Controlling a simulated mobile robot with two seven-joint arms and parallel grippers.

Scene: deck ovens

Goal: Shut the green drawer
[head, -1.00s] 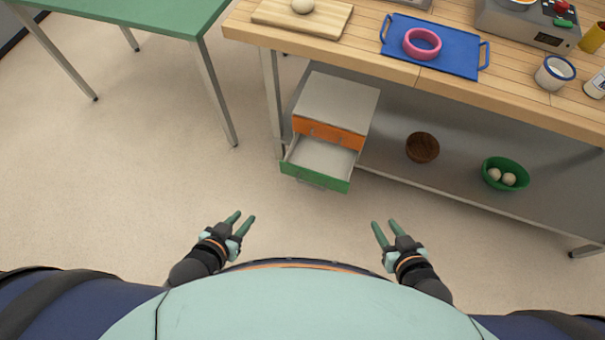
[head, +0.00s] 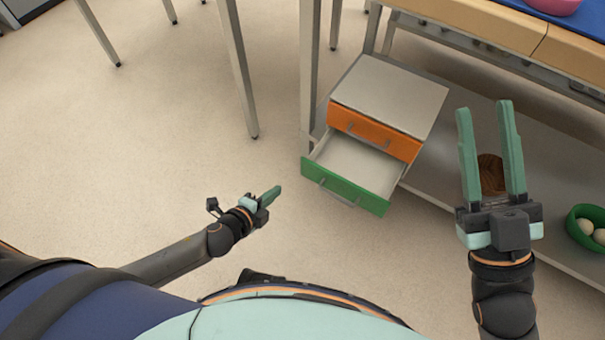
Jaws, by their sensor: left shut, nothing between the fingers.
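The green drawer (head: 346,187) is the lower drawer of a small grey cabinet (head: 392,92) under the workbench. It is pulled out, and its inside looks empty. A grey handle is on its green front. The orange drawer (head: 375,133) above it is closed. My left gripper (head: 272,194) is shut and empty, to the left of the green drawer and apart from it, over the floor. My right gripper (head: 488,108) is open and empty, raised to the right of the cabinet, with its fingers pointing up in the picture.
The wooden workbench (head: 480,25) stands above the cabinet, with table legs at the left. On its lower shelf are a brown bowl (head: 490,172), partly behind my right gripper, and a green bowl (head: 580,228) with pale round items. The floor before the drawer is clear.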

